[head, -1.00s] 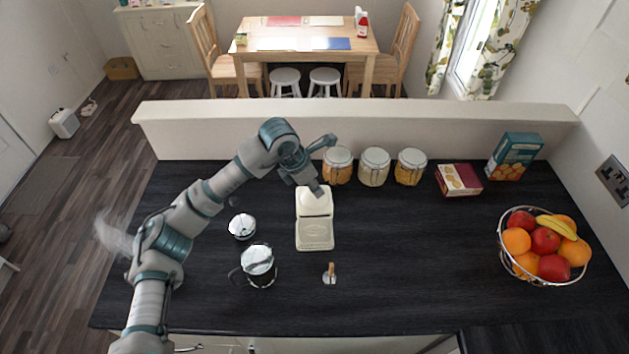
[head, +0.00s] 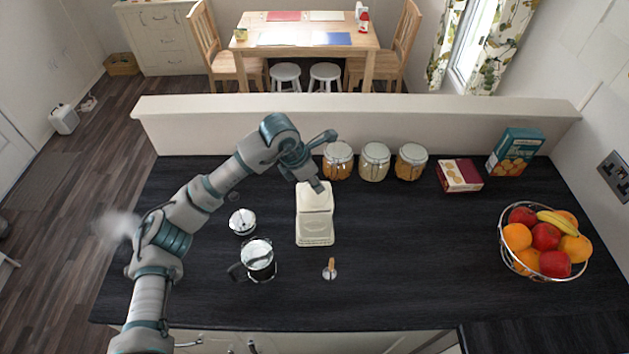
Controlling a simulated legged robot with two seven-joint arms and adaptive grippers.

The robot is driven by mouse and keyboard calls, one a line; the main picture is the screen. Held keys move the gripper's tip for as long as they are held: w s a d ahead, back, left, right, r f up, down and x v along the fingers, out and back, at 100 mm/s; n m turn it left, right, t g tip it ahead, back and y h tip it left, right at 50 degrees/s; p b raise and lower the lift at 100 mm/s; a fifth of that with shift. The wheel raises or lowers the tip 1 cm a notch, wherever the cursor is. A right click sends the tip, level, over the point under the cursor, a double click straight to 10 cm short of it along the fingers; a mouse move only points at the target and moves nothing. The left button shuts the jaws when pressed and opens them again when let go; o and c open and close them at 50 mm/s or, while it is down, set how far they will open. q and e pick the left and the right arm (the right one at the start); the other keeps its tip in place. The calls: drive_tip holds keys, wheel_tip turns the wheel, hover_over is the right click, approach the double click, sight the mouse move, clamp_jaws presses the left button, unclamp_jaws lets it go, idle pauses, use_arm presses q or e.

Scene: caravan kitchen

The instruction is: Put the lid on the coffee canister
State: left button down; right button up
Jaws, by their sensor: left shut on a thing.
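The cream coffee canister (head: 315,230) stands on the dark worktop, left of its middle, with faint lettering on its front. The cream lid (head: 314,199) is at the top of the canister, directly under my left gripper (head: 318,187). That gripper is shut on the lid, reaching down from above and behind. Lid and canister look lined up, but I cannot tell whether the lid is fully seated or just above the rim. My right gripper is out of view.
A glass coffee press (head: 259,262) and a round press lid (head: 242,221) are left of the canister. A scoop (head: 330,270) lies in front. Several jars (head: 374,163) stand behind right. A fruit bowl (head: 510,262) is far right. The worktop between is clear.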

use_arm(q)
drive_tip(key=shift+f+b, duration=0.4)
drive_tip(key=shift+f, duration=0.05)
idle(0.7)
drive_tip(key=c, duration=1.2)
unclamp_jaws()
drive_tip(key=shift+c, duration=0.2)
drive_tip(key=p+v, duration=0.4)
drive_tip(key=v, duration=0.7)
drive_tip(key=shift+p, duration=0.4)
